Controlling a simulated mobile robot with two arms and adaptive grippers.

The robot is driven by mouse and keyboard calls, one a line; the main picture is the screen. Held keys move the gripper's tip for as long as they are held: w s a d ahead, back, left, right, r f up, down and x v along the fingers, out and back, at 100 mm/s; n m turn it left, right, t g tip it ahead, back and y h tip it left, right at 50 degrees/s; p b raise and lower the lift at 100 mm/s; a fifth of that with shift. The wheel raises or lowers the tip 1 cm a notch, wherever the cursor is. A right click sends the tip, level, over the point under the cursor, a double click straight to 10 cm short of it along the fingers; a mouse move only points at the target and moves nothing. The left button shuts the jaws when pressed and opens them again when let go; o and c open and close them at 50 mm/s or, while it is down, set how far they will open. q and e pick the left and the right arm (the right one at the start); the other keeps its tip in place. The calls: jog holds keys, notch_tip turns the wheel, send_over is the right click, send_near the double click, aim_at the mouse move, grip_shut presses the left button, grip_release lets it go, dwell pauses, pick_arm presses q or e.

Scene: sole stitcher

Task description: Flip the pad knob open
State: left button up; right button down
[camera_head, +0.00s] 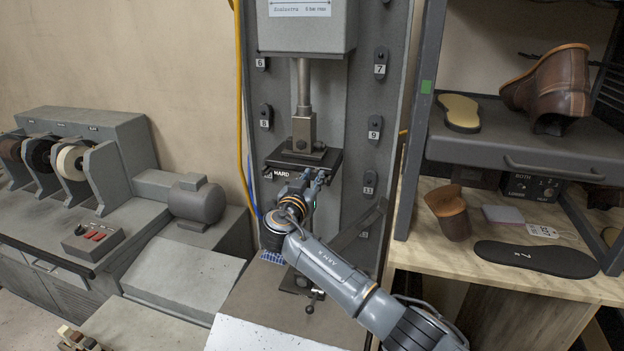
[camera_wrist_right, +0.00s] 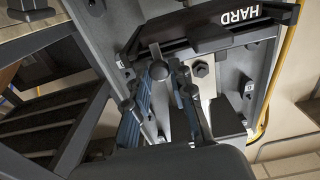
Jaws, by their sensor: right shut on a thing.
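The dark pad block marked HARD (camera_head: 305,158) sits under the press ram, and its black HARD bar shows in the wrist view (camera_wrist_right: 240,20). A small knob with a rounded grey head (camera_wrist_right: 155,49) stands below the left end of that bar, at the fingertips. My right gripper (camera_head: 318,178) is raised to the pad block from below. In the wrist view its fingers (camera_wrist_right: 170,75) are closed around the knob, whose lower part they hide. In the head view my wrist hides the knob. My left gripper is in neither view.
The press column (camera_head: 372,105) carries numbered hooks. A lower clamp with a ball-ended lever (camera_head: 310,303) is below my wrist. A shelf (camera_head: 520,140) with shoes and soles stands right. A grinder bench (camera_head: 90,160) stands left.

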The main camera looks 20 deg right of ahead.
jog(key=shift+f+b, duration=0.2)
jog(key=shift+b, duration=0.4)
jog(key=n+b, duration=0.3)
jog(key=b, duration=0.1)
jog(key=shift+a+f, duration=0.1)
jog(key=shift+n+b, duration=0.55)
jog(key=shift+n, duration=0.35)
jog(key=n, duration=0.2)
jog(key=shift+r+n, duration=0.25)
jog(key=shift+n, duration=0.15)
jog(key=n, duration=0.3)
jog(key=shift+n, duration=0.4)
jog(key=n+p, duration=0.1)
jog(key=n, duration=0.1)
jog(key=shift+n, duration=0.3)
jog(key=shift+n+p, duration=0.75)
jog(key=shift+n, duration=1.15)
jog(key=shift+f, duration=0.1)
